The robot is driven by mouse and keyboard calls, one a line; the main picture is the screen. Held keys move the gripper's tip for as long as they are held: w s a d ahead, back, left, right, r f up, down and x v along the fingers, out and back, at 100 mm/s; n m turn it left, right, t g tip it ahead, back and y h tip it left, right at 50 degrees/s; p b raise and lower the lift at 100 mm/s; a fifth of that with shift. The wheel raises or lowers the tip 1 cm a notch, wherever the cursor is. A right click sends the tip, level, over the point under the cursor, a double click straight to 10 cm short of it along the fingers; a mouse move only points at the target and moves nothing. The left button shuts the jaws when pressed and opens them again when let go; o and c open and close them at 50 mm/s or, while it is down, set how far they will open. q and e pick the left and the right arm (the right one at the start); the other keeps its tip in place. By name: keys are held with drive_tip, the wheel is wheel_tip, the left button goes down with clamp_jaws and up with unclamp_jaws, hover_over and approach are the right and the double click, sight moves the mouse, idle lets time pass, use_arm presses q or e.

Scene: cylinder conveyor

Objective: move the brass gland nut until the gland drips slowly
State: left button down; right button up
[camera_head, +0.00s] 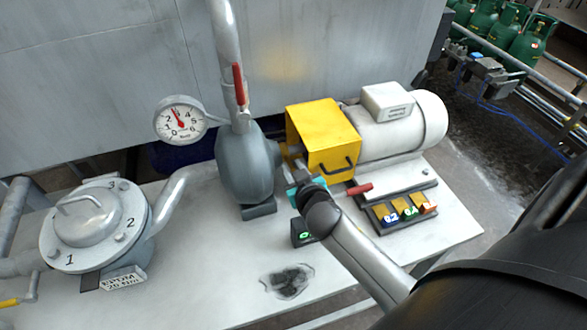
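The grey pump body (245,165) stands on the white bench, left of the yellow guard (322,128). My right arm reaches in from the lower right, and my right gripper (296,172) is at the narrow gap between the pump body and the guard, where the shaft and gland are. The brass gland nut cannot be made out clearly there; the gripper and its wrist cover most of that spot. Whether the fingers are open or shut on something is too small to tell. No drip can be seen. My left gripper is not in view.
A white motor (405,130) sits right of the guard. A dial gauge (181,121) and a red-handled valve (239,85) rise by the pump. A round lidded pot (85,225) stands at left. Small numbered blocks (405,208) lie at right. A dark wet-looking patch (287,281) marks the bench front.

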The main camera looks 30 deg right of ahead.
clamp_jaws()
idle(1.4)
